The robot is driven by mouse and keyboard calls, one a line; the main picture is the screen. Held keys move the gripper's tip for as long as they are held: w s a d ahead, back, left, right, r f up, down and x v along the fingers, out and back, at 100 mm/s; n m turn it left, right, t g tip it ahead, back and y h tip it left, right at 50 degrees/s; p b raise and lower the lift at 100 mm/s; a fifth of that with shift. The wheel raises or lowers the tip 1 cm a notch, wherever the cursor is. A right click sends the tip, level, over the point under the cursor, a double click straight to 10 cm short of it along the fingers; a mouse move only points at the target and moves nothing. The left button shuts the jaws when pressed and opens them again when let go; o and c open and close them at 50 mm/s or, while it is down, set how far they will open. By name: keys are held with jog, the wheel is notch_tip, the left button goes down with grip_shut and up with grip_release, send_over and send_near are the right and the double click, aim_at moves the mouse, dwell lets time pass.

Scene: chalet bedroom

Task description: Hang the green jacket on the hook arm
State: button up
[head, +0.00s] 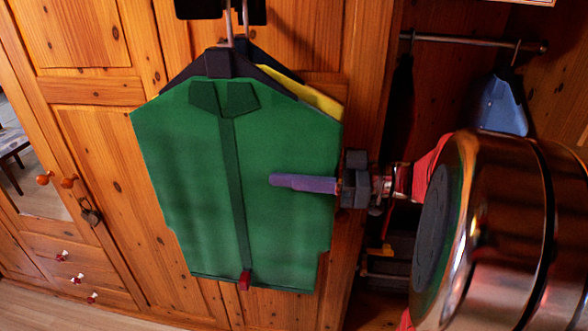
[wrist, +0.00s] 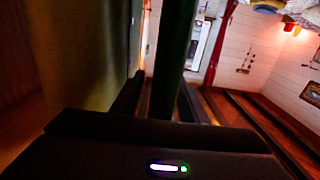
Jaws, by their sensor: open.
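The green jacket (head: 180,190) hangs upright on a dark hanger (head: 221,63) in front of the wooden wardrobe door in the head view. Thin metal hooks rise above it towards a black fitting (head: 198,8), cut off by the top edge; whether the jacket's hook rests on the hook arm cannot be told. My gripper (head: 303,184) is at the jacket's right side, with one purple finger across its front. The other finger is hidden. In the wrist view, my gripper (wrist: 160,103) is open, with a dark green strip (wrist: 176,45), seemingly the jacket edge-on, between its fingers.
A yellow garment (head: 308,92) hangs just behind the jacket. At right, an open wardrobe has a metal rail (head: 470,42) with a blue garment (head: 501,105). Wooden doors with knobs (head: 68,182) stand at left, above a bare floor.

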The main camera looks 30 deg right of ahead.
jog(key=v, duration=1.3)
jog(key=shift+s+d, duration=0.2)
jog(key=shift+d, duration=0.15)
